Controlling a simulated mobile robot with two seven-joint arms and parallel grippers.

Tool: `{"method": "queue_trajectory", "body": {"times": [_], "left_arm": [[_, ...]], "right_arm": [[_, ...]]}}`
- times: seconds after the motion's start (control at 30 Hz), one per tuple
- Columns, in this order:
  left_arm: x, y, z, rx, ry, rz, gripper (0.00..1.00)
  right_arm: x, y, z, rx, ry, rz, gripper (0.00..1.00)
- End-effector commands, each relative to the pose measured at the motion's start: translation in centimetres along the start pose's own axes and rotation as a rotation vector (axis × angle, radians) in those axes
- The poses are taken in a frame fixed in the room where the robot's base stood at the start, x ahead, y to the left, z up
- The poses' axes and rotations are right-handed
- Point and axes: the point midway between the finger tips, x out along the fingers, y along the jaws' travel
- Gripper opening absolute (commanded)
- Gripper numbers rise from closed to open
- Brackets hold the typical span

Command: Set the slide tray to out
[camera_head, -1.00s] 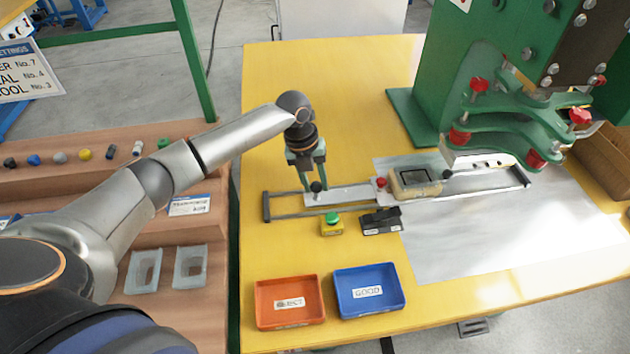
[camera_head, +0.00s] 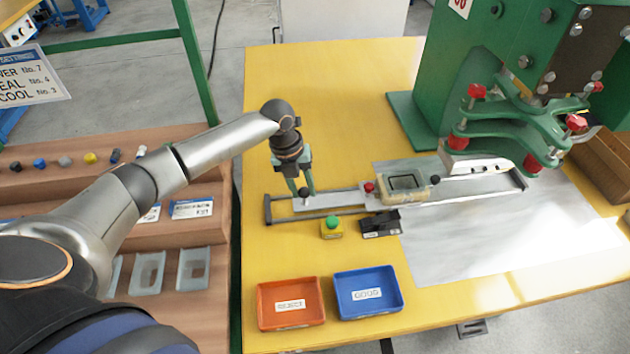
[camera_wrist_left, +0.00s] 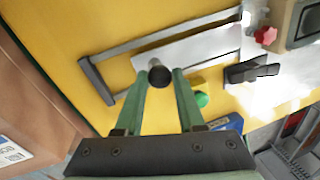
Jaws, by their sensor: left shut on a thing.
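The slide tray (camera_head: 345,199) is a light metal plate on two rails, with a black knob (camera_head: 304,192) at its left end. It carries a beige fixture (camera_head: 404,189) with a dark-framed recess, and the fixture lies left of the press head. My left gripper (camera_head: 304,190) points down and is shut on the black knob. In the left wrist view the knob (camera_wrist_left: 160,75) sits between the two green fingers, near the left end bar of the rail frame (camera_wrist_left: 97,80). My right gripper is not in view.
The green press (camera_head: 440,90) stands at the back right. A green button on a yellow box (camera_head: 332,228) and a black block (camera_head: 380,224) lie just in front of the rails. Red (camera_head: 290,302) and blue (camera_head: 368,292) trays stand at the front. The table's back left is clear.

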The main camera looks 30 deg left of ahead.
Motion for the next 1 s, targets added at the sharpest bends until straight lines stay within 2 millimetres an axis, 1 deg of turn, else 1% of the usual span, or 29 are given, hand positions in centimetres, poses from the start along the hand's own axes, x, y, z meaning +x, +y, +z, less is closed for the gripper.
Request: {"method": "queue_trajectory", "body": {"times": [0.03, 0.1, 0.2, 0.3, 0.57, 0.6, 0.83, 0.87, 1.0], "left_arm": [[-0.9, 1.8, -0.3, -0.007, 0.002, 0.013, 0.00], [-1.1, 3.2, -0.6, -0.007, 0.001, 0.012, 0.00], [-1.2, 4.7, -0.9, -0.005, 0.000, 0.010, 0.00], [-1.2, 5.3, -1.0, -0.003, -0.001, 0.009, 0.00], [-1.2, 5.5, -0.9, -0.003, -0.001, 0.012, 0.00], [-1.2, 5.6, -0.9, -0.004, -0.001, 0.013, 0.39], [-1.1, 5.5, -1.0, -0.003, 0.000, 0.011, 0.65], [-1.1, 5.4, -1.0, -0.003, 0.000, 0.010, 0.67], [-1.1, 5.3, -1.0, -0.002, 0.000, 0.008, 0.67]], "right_arm": [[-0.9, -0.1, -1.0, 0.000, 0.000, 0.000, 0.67], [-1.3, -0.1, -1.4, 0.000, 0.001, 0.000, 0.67], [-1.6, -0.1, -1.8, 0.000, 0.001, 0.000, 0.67], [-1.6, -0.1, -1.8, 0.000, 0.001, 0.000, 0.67], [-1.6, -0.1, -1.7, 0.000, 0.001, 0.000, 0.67], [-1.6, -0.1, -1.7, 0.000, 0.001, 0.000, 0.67], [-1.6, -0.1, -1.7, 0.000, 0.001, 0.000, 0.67], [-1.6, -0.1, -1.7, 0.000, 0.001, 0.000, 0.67], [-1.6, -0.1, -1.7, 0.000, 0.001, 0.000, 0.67]]}}
